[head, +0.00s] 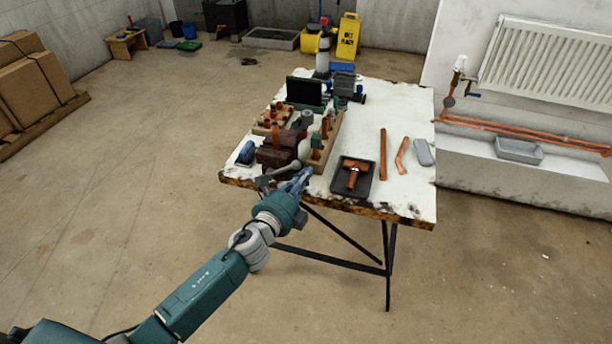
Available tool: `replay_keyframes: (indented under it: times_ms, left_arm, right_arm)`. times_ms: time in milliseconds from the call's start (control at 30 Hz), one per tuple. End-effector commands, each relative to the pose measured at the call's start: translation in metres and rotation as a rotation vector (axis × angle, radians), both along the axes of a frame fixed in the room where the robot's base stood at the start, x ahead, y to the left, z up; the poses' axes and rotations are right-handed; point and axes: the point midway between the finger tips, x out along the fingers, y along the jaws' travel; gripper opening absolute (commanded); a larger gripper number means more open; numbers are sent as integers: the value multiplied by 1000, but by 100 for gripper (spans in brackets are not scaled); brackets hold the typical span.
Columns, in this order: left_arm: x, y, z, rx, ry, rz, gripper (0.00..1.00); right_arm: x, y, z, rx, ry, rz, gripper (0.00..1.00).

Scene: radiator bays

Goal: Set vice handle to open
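A dark red vice (275,157) sits at the near left part of the white workbench (400,190). Its handle cannot be made out clearly; my gripper and the vice's near end overlap there. My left gripper (284,179) is at the bench's near edge, just in front of the vice. Its fingers look spread apart, with nothing clearly held between them. Whether it touches the vice or its handle I cannot tell. My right gripper is not in view.
A dark tray (353,178) with a copper tee, copper pipes (383,154) and a wooden block with tools (325,145) lie on the bench. A black screen (304,92) stands behind. A radiator (548,65) hangs at right.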

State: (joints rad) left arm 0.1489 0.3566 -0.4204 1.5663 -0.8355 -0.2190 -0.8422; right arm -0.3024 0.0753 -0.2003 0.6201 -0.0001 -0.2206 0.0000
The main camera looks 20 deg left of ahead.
Motion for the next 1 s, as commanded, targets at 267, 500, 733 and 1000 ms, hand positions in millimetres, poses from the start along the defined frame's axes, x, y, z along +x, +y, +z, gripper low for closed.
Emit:
replay_keyframes:
  times_ms: [267, 500, 733, 1000]
  left_arm:
    - [0, 2, 5, -39, 0, 1, 0]
    - [0, 4, 9, -75, 2, 0, 0]
    - [1, 7, 14, -114, 2, 2, 0]
    - [1, 16, 27, -228, 5, 2, 0]
  right_arm:
    - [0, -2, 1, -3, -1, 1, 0]
    - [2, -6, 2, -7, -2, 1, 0]
    - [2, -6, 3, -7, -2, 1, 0]
    - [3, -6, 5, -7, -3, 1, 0]
